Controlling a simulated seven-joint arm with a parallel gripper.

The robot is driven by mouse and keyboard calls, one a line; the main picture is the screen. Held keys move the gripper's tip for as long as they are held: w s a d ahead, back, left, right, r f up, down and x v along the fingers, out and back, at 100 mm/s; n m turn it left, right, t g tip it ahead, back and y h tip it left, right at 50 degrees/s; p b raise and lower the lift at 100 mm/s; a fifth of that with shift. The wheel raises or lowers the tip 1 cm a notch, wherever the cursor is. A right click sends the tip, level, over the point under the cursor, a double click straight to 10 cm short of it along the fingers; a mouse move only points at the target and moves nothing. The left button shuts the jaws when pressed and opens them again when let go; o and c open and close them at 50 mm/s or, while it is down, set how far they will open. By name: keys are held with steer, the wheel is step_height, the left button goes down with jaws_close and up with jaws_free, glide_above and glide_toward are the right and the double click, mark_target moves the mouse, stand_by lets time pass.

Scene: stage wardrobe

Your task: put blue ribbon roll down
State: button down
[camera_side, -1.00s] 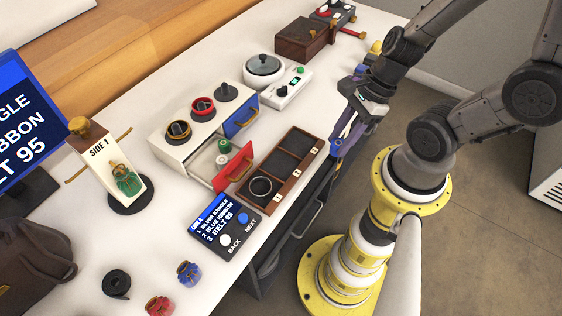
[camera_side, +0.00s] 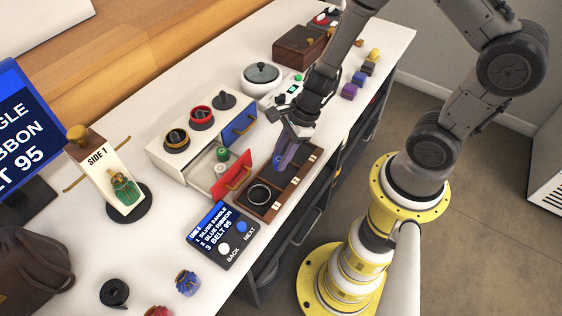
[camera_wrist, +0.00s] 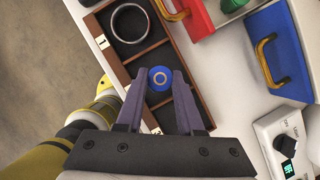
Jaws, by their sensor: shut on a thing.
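The blue ribbon roll (camera_wrist: 158,80) sits between my gripper's fingertips (camera_wrist: 158,74) in the wrist view. My gripper is shut on it, above the middle compartment of the brown wooden tray (camera_side: 250,206). In the side view my gripper (camera_side: 284,160) points down over the tray and mostly hides the roll. I cannot tell whether the roll touches the tray floor. A silver bangle (camera_side: 258,194) lies in the tray's near compartment and also shows in the wrist view (camera_wrist: 130,24). A display panel (camera_side: 222,236) lists silver bangle, blue ribbon and belt 95.
Several coloured rolls (camera_side: 350,91) line the table's right edge.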

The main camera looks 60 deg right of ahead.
steer(key=shift+f, duration=1.55)
steer(key=shift+f, duration=0.15)
steer(key=c, duration=0.5)
jaws_free()
steer(key=shift+c, duration=0.2)
steer(key=s+d+r+n+t, duration=0.1)
steer(key=s+r+n, duration=0.2)
steer(key=r+n, duration=0.65)
steer(key=s+d+r+n, duration=0.1)
steer(key=s+r+n, duration=0.25)
steer(key=r, duration=1.05)
steer(key=s+d+r+n+t+h, duration=0.2)
steer(key=s+r+n, duration=0.4)
steer(key=n, duration=0.5)
steer(key=shift+s+d+r+n+h, duration=0.4)
steer(key=shift+d+r+h, duration=0.15)
steer(key=shift+d+h, duration=0.25)
